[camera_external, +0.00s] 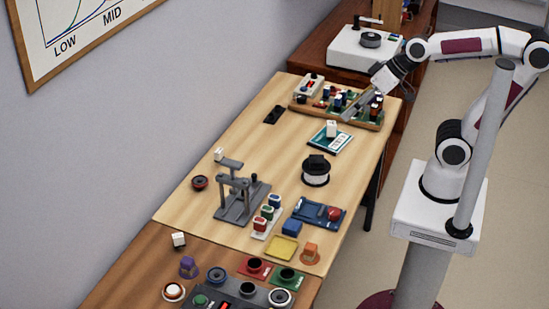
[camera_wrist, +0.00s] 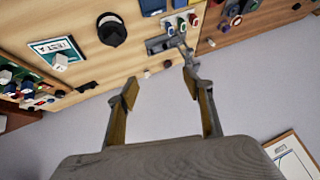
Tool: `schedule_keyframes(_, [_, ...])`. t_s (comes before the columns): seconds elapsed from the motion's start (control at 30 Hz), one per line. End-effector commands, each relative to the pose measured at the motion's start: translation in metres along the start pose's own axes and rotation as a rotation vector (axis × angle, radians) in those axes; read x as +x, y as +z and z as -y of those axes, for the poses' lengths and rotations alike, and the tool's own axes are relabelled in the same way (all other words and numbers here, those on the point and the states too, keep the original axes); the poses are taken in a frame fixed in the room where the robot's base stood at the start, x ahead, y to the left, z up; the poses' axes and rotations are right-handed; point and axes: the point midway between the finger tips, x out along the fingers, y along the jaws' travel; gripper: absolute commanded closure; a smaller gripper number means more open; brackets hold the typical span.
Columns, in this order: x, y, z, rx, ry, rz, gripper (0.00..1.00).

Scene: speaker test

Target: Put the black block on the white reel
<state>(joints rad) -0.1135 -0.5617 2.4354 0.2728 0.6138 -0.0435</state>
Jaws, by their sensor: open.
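The white reel (camera_external: 316,178) stands upright on the light wooden table, right of the middle. A black block-like shape (camera_external: 316,160) sits on top of it; I cannot clearly separate it from the reel's dark upper rim. In the wrist view the black shape (camera_wrist: 112,31) shows at the top left, hiding most of the reel. My gripper (camera_external: 358,106) is over the table's far end, near the wooden parts tray and away from the reel. In the wrist view its fingers (camera_wrist: 160,88) are spread with nothing between them.
The wooden tray (camera_external: 368,125) holds several small parts. A teal card (camera_external: 318,139) with a white block (camera_external: 331,129) lies between tray and reel. A flat black piece (camera_external: 273,114) lies near the wall. A grey stand (camera_external: 238,200) and blue tray (camera_external: 333,227) are nearer.

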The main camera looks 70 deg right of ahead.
Motion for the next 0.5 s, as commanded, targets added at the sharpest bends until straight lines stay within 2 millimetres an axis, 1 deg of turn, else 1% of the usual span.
schedule_keyframes(0.03, [-0.009, 0.012, -0.012, -0.015, 0.032, 0.018, 0.49])
schedule_keyframes(0.1, [-0.019, 0.029, -0.028, -0.034, 0.079, 0.05, 0.49])
schedule_keyframes(0.23, [-0.035, 0.056, -0.053, -0.058, 0.158, 0.103, 0.49])
schedule_keyframes(0.3, [-0.041, 0.067, -0.063, -0.064, 0.19, 0.123, 0.49])
schedule_keyframes(0.4, [-0.047, 0.077, -0.072, -0.069, 0.22, 0.143, 0.49])
schedule_keyframes(0.5, [-0.05, 0.081, -0.076, -0.071, 0.234, 0.152, 0.49])
